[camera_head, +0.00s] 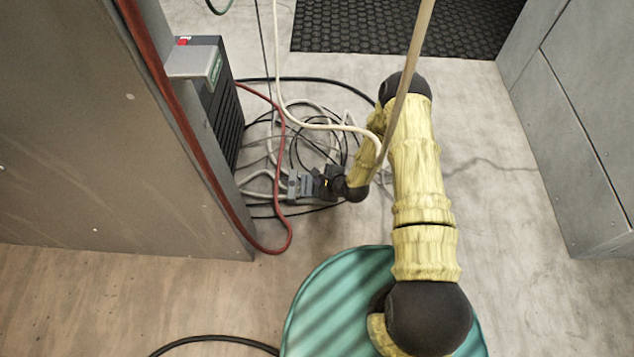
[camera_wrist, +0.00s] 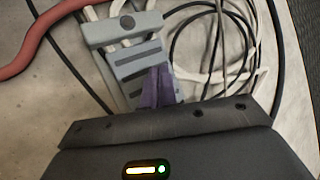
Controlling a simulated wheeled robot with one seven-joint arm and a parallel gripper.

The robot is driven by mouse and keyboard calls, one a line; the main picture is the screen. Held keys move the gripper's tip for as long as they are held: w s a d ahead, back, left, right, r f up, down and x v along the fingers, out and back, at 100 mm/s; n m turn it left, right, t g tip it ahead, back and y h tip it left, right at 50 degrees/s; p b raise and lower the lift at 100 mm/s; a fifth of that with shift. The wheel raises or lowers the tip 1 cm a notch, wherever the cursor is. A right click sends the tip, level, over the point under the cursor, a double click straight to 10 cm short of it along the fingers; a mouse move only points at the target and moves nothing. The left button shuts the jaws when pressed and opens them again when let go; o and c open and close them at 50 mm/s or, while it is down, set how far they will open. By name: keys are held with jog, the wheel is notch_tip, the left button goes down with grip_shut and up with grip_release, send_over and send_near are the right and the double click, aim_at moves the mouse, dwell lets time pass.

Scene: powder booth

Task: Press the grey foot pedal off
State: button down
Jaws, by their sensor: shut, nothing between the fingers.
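The grey foot pedal (camera_head: 299,187) lies on the concrete floor among cables, to the right of the black slatted unit. In the wrist view the pedal (camera_wrist: 136,68) has dark ribbed strips and a grey crossbar with a round dark knob at its far end. My gripper (camera_head: 325,183) is at the pedal's right end in the head view. In the wrist view its purple fingertips (camera_wrist: 158,88) are together, empty, and over the near part of the ribbed plate. I cannot tell whether they touch it. The pedal's near end is hidden behind my gripper.
A red hose (camera_head: 285,215) and several black and white cables (camera_head: 310,125) loop on the floor around the pedal. A black slatted unit (camera_head: 218,95) stands beside a grey panel (camera_head: 95,140) at left. Grey cabinets (camera_head: 575,130) stand at right. Floor (camera_head: 510,210) is clear before them.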

jog(key=shift+r+p, duration=1.25)
jog(key=shift+r, duration=0.45)
jog(key=d+r+n+g+h+p, duration=0.1)
jog(key=d+r+n+p, duration=0.2)
jog(key=r, duration=0.7)
jog(key=d+r+n+h+p, duration=0.2)
jog(key=d+r+n+p, duration=0.15)
jog(key=r, duration=0.55)
jog(key=d+r+n+g+h+p, duration=0.1)
jog(key=d+r+n+p, duration=0.2)
jog(key=r, duration=0.7)
jog(key=s+d+r+n+p, duration=0.1)
jog(key=s+r+n+p, duration=0.2)
jog(key=s+r, duration=0.3)
jog(key=s+d+r+n+g+h+p, duration=0.1)
jog(key=s+d+r+n+p, duration=0.1)
jog(key=s+r, duration=0.4)
jog(key=s+d+r+n+g+h+p, duration=0.1)
jog(key=s+r+n+p, duration=0.3)
jog(key=r, duration=1)
jog(key=shift+s+d+r, duration=0.3)
jog(key=shift+s+d, duration=0.15)
jog(key=shift+s, duration=0.45)
jog(key=shift+n, duration=0.25)
